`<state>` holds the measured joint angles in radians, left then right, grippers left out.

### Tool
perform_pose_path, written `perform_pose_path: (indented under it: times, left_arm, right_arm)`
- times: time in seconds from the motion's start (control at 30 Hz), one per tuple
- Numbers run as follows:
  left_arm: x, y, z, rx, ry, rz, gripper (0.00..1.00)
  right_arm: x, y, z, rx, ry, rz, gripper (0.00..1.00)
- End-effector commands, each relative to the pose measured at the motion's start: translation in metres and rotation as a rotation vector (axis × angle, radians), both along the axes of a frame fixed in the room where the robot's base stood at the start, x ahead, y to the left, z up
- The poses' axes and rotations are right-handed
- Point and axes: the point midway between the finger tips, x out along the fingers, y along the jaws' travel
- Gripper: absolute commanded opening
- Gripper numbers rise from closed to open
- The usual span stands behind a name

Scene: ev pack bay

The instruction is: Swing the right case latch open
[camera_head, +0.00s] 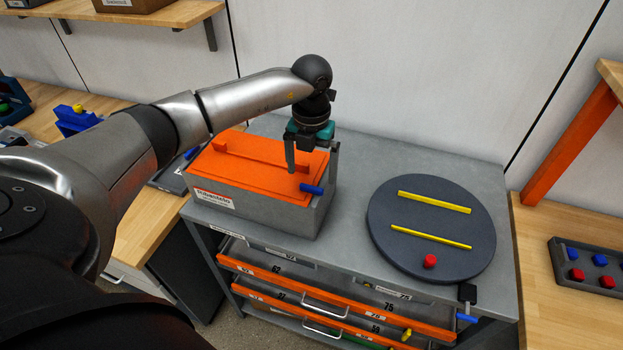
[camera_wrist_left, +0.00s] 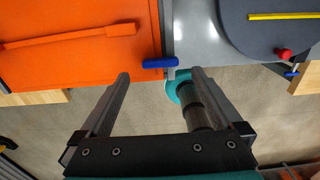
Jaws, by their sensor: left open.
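The case (camera_head: 265,208) is a grey box with an orange lid (camera_head: 235,168) and a white label, standing on the grey bench top. The right case latch (camera_head: 311,189) has a blue handle at the lid's right front corner. In the left wrist view the blue handle (camera_wrist_left: 160,62) lies crosswise just beyond my fingertips. My left gripper (camera_head: 311,172) is open above the lid's right end, its fingers pointing down. In the left wrist view its fingertips (camera_wrist_left: 160,74) stand either side of the handle's line, with nothing gripped. I cannot tell whether they touch the latch. My right gripper is not in the head view.
A dark round turntable (camera_head: 400,240) with yellow bars and a red knob (camera_head: 430,261) stands right of the case. A blue-handled lever (camera_head: 467,318) is at the bench's front edge. Drawers with orange fronts (camera_head: 335,298) sit below. Bench top between case and turntable is clear.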

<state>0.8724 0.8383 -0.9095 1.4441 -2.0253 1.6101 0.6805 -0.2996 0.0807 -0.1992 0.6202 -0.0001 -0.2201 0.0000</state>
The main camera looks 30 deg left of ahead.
Motion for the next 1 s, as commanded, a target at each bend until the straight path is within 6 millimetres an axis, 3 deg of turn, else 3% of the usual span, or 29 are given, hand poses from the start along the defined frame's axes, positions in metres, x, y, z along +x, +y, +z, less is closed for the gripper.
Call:
perform_pose_path:
  times: [0.1, 0.3, 0.67, 1.0]
  left_arm:
    - [-0.001, -0.001, -0.022, -0.001, 0.003, 0.001, 1.0]
    - [0.0, 0.0, -0.042, 0.0, 0.001, 0.0, 1.0]
    - [0.0, 0.0, -0.046, -0.001, 0.0, -0.001, 0.99]
    - [0.0, 0.0, -0.046, -0.001, -0.001, 0.0, 0.61]
  right_arm:
    - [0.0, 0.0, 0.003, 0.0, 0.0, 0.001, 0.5]
    - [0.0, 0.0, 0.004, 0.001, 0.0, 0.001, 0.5]
    - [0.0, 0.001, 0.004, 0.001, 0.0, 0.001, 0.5]
    - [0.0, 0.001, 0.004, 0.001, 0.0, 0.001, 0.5]
